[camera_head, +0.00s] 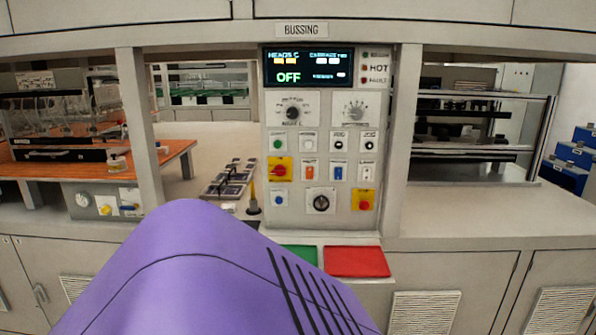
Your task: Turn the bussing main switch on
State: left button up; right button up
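The bussing control panel (307,226) stands upright in the middle, under a sign (301,30) reading BUSSING. Its display (308,67) shows OFF in green. One red knob on a yellow plate (280,169) sits at the panel's left, another (363,200) at the lower right. A black rotary knob on a white plate (321,202) sits low in the middle. The small labels are too blurred to tell which one is the main switch. Neither gripper shows.
A large purple part of mine covers the lower left and middle foreground. Red (357,262) and green (300,253) pads lie below the panel. Upright posts flank the panel. The counter on the right (490,212) is clear. Dark devices (229,182) lie left of the panel.

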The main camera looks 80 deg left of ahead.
aim_at(279, 170)
jog(key=u, duration=2.7)
